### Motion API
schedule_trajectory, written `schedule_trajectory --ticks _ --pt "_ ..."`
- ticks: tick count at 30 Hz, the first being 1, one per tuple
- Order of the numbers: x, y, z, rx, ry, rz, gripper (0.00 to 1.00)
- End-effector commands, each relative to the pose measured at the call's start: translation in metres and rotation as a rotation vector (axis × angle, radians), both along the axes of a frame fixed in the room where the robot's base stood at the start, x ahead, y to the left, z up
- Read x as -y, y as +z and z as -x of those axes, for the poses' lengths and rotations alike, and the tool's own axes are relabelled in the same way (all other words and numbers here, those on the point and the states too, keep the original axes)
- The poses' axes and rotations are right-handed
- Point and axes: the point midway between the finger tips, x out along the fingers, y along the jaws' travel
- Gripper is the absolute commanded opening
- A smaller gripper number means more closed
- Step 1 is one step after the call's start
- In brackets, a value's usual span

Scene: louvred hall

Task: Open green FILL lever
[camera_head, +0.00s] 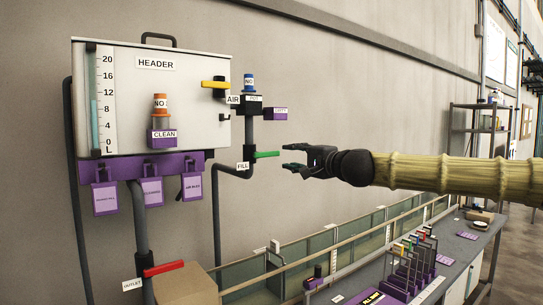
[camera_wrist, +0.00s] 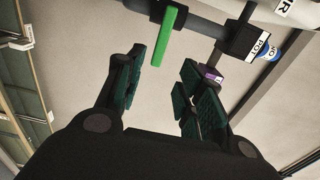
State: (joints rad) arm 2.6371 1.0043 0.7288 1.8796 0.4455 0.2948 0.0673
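The green FILL lever (camera_head: 266,154) sticks out to the right from the dark pipe, beside the white FILL label (camera_head: 243,166). In the wrist view the green lever (camera_wrist: 163,38) lies ahead of the fingertips, toward the left finger's side. My gripper (camera_head: 290,157) points left at the lever's tip, with a small gap between them. In the wrist view my gripper (camera_wrist: 158,78) has its fingers spread apart with nothing between them. The lever and the fingers appear apart.
A white HEADER tank (camera_head: 190,110) hangs left of the lever, with a yellow AIR lever (camera_head: 215,85) above. A purple tag (camera_head: 280,113) juts out above my gripper. A red OUTLET lever (camera_head: 163,269) is lower left. A workbench with a rack (camera_head: 412,262) stands below my arm.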

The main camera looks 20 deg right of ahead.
Motion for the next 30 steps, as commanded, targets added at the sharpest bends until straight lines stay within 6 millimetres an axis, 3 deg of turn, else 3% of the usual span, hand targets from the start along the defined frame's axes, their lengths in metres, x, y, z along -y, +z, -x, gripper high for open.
schedule_trajectory --ticks 23,30 --pt "-0.030 -0.002 -0.078 -0.002 0.002 0.002 0.38" --pt "-0.032 -0.002 -0.081 -0.001 0.002 0.003 0.38"
